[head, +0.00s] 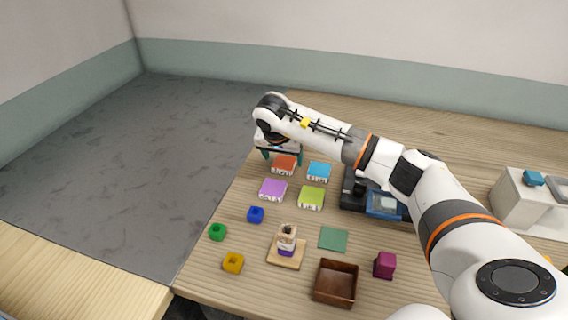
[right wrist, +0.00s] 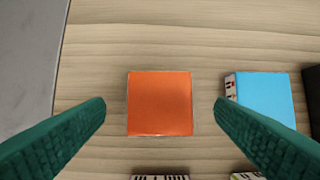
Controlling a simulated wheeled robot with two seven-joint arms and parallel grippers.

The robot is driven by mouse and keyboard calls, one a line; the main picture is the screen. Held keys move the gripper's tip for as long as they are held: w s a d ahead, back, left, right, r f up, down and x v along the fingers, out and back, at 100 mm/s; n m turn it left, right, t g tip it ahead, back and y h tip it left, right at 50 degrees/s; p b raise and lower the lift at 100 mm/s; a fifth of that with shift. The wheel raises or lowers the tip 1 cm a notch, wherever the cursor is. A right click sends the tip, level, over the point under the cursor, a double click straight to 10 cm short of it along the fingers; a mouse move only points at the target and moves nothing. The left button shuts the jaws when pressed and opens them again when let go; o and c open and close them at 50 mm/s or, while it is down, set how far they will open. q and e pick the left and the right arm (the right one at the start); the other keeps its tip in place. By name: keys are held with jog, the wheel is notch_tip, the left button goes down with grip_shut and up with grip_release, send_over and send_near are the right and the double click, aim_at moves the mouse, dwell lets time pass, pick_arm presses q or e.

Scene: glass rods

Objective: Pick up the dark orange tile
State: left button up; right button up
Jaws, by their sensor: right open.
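The dark orange tile (head: 284,165) lies on the wooden table near its far left edge in the head view. In the right wrist view the orange tile (right wrist: 160,103) sits flat, centred between my fingers. My right gripper (head: 281,156) is open above the tile, and its green fingers (right wrist: 160,115) show on both sides of it with gaps, not touching it. My left gripper is not in view.
A blue tile (head: 319,172) lies right of the orange one; purple (head: 273,189) and lime (head: 311,198) tiles lie in front. A dark device (head: 384,206) stands to the right. A brown box (head: 336,283), coloured blocks and a green square (head: 333,238) are nearer.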

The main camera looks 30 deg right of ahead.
jog(key=x, duration=0.2)
jog(key=shift+w+d+f, duration=0.1)
jog(key=shift+f, duration=0.15)
jog(key=c, duration=1.1)
jog(key=shift+c, duration=0.2)
jog(key=shift+r, duration=0.15)
